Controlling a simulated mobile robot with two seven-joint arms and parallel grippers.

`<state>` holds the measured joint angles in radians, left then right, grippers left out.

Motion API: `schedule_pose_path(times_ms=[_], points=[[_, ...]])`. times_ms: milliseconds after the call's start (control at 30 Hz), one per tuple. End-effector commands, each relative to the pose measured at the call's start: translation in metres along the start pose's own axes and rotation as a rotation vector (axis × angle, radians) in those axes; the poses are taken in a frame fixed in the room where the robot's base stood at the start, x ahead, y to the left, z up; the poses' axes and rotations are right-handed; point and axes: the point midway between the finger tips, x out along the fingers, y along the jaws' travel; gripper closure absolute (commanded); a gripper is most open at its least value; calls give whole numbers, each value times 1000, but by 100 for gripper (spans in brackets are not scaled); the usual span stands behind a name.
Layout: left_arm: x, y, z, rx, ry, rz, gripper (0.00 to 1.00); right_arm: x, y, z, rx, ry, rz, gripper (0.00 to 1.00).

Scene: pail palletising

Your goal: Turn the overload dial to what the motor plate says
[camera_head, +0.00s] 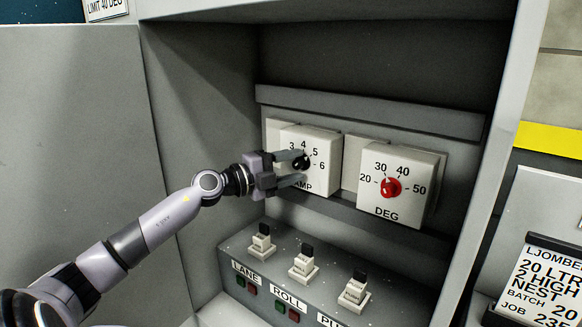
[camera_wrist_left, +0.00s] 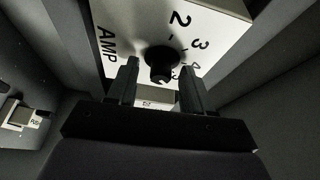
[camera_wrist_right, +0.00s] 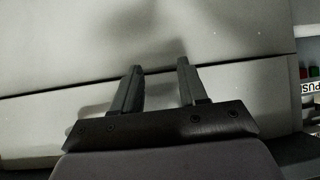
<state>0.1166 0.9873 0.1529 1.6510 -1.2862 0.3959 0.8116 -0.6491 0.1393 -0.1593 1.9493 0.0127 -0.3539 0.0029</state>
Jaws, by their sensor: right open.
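The AMP dial box (camera_head: 322,184) is white, with numbers 3 to 6 showing in the head view and 2 in the left wrist view. Its black knob (camera_head: 304,162) is partly hidden by my left gripper (camera_head: 298,168). In the left wrist view, the knob (camera_wrist_left: 162,62) sits ahead and between my left fingers (camera_wrist_left: 159,72), with a gap on each side. My left gripper is open. Where the knob points is unclear. My right gripper (camera_wrist_right: 157,72) shows only in its wrist view, open and empty before pale panels. No motor plate is readable here.
A DEG dial box (camera_head: 400,210) with a red knob (camera_head: 391,188) stands right of the AMP box. Below is a grey switch panel (camera_head: 232,248) with toggle switches and LANE and ROLL labels. A LIMIT 40 DEG label (camera_head: 106,8) is top left; a job board (camera_head: 545,285) is at right.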

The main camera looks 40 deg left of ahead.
Motion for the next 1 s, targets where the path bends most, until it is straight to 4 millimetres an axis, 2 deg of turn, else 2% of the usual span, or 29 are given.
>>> schedule_pose_path(times_ms=[267,800,1000], points=[[-8,1,0,-1,-1,0,49,2,0,2,0,0,0,57],[-58,2,0,-2,0,2,49,7,0,10,0,-1,0,57],[-69,1,0,-1,0,0,49,8,0,11,0,-1,0,57]])
